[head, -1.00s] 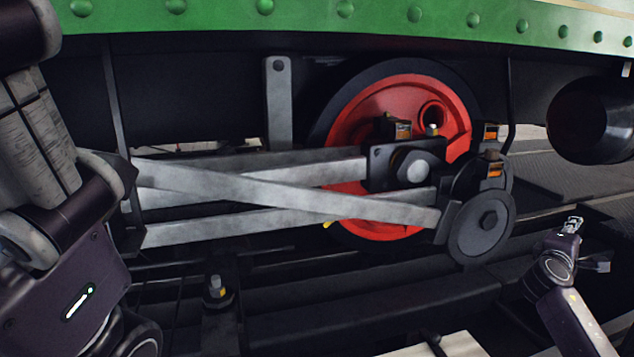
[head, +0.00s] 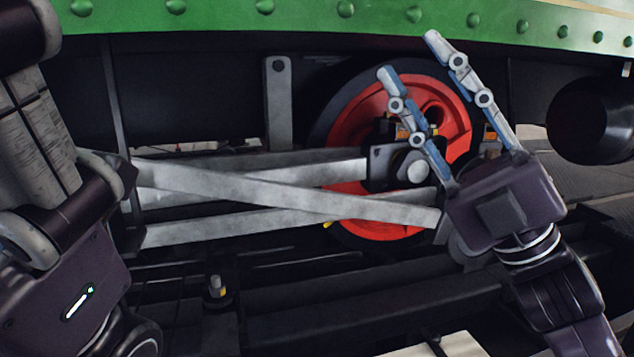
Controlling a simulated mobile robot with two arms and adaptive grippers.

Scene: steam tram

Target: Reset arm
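My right gripper (head: 408,52) is raised in front of the red wheel (head: 360,120). Its two fingers are spread apart and point up and to the left, with nothing between them. My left arm (head: 60,230) fills the left edge of the head view. My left gripper does not show.
Grey connecting rods (head: 290,195) cross from the left to the wheel's hub. A green riveted panel (head: 300,12) runs along the top. A black cylinder (head: 595,120) stands out at the right. A bolt (head: 215,288) sits on the dark frame below.

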